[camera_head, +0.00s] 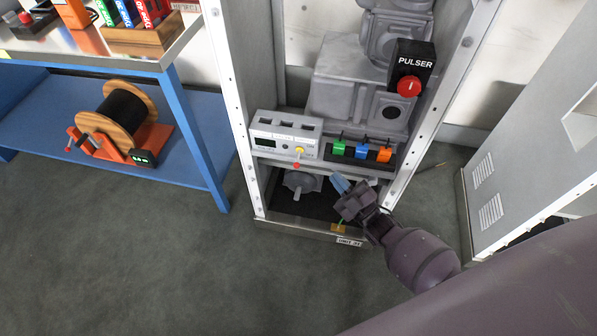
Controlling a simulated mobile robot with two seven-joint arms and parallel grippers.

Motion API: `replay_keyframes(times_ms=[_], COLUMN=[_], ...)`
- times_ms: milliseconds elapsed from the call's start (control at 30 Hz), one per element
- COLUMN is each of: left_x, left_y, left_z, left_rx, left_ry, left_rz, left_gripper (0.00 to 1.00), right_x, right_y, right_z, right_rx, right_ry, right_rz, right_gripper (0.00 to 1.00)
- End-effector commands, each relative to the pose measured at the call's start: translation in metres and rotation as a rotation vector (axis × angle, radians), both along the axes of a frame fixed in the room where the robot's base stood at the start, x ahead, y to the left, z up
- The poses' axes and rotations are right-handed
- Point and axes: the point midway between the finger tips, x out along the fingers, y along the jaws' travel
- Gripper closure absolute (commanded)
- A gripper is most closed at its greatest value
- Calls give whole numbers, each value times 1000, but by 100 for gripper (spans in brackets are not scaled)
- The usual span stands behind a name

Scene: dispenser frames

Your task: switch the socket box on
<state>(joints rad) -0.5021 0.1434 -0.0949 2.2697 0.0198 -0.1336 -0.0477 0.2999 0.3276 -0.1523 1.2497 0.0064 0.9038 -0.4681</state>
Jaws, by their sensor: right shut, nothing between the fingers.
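The socket box appears to be the pale grey box (283,138) on the left of the frame's shelf. It has several dark openings on top, a dark display on its front, and a yellow knob (299,151) with a small red part (296,165) just below it. My right gripper (340,182) is shut and empty, below and to the right of the box, in front of the frame's lower opening. Its bluish fingertips point up and left, and it looks apart from the yellow knob. My left gripper is not in view.
Green, blue and orange blocks (361,151) sit in a black holder right of the box. A PULSER box (410,67) with a red button is above. A grey rotary handle (298,187) is below. A blue bench (190,130) with a cable reel (121,116) stands left.

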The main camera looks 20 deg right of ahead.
Motion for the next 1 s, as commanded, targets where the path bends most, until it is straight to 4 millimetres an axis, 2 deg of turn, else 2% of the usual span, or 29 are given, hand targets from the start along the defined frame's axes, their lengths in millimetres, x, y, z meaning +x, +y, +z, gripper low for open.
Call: replay_keyframes(times_ms=[33,500,733,1000], left_x=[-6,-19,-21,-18], left_y=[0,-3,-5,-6], left_z=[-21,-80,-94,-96], left_rx=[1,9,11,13], left_ry=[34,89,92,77], left_rz=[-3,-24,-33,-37], left_gripper=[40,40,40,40], right_x=[-2,12,17,24], right_y=[0,-7,-13,-17], right_z=[-32,-141,-172,-177], right_rx=[-12,-91,-109,-116], right_ry=[1,-274,-415,-508], right_rz=[9,65,71,70], right_gripper=[100,100,100,100])
